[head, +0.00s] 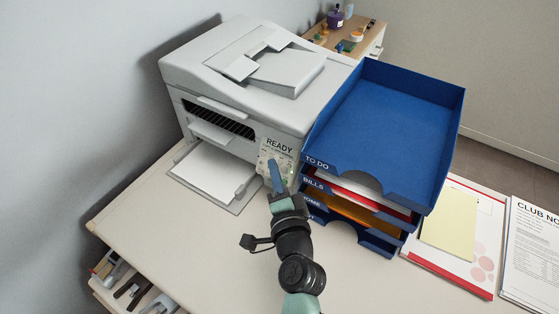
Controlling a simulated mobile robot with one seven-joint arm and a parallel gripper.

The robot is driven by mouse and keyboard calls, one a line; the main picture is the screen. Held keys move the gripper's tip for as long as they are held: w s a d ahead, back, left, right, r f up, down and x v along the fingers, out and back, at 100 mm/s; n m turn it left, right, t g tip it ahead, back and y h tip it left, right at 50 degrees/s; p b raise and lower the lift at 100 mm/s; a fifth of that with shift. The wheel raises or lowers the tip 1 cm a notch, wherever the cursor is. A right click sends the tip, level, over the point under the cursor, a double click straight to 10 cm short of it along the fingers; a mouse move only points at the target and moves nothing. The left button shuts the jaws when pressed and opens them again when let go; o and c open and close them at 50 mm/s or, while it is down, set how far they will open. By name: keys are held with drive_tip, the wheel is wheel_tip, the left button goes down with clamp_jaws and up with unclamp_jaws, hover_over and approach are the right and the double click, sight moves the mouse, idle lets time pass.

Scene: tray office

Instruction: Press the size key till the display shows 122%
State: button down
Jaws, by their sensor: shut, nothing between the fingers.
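A light grey printer (240,75) stands at the back left of the desk. Its control panel (267,153) is on the front right side, and the display on it reads READY in large letters. The smaller line under it is too small to read. My gripper (273,165) is shut, with its blue fingers pointing up at the panel. The fingers cover the middle of the panel, so the keys behind them are hidden. I cannot tell whether the fingertips touch the panel, and no size key can be made out.
Blue stacked trays (443,120) labelled TO DO, BILLS and more stand close to the right of the panel. The printer's paper tray (240,204) sticks out at left. Papers (465,268) lie at right. The front left of the desk (170,255) is clear.

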drive_tip(key=shift+w+f, duration=0.1)
drive_tip(key=shift+w+d+f+b, duration=0.1)
drive_tip(key=shift+w+d+b, duration=0.15)
drive_tip(key=shift+b, duration=0.2)
drive_tip(key=shift+w+d+f+b, duration=0.15)
drive_tip(key=shift+w+d+b, duration=0.1)
drive_tip(key=shift+b, duration=0.1)
idle(0.6)
idle(0.3)
drive_tip(key=shift+s+a+r+p, duration=0.35)
drive_tip(key=shift+s+a+p, duration=0.15)
drive_tip(key=shift+s+p, duration=0.1)
drive_tip(key=s+a+p, duration=0.1)
drive_tip(key=s+r+p, duration=0.1)
drive_tip(key=s+a+r+p, duration=0.1)
drive_tip(key=shift+s+a+p, duration=0.35)
drive_tip(key=shift+p, duration=0.05)
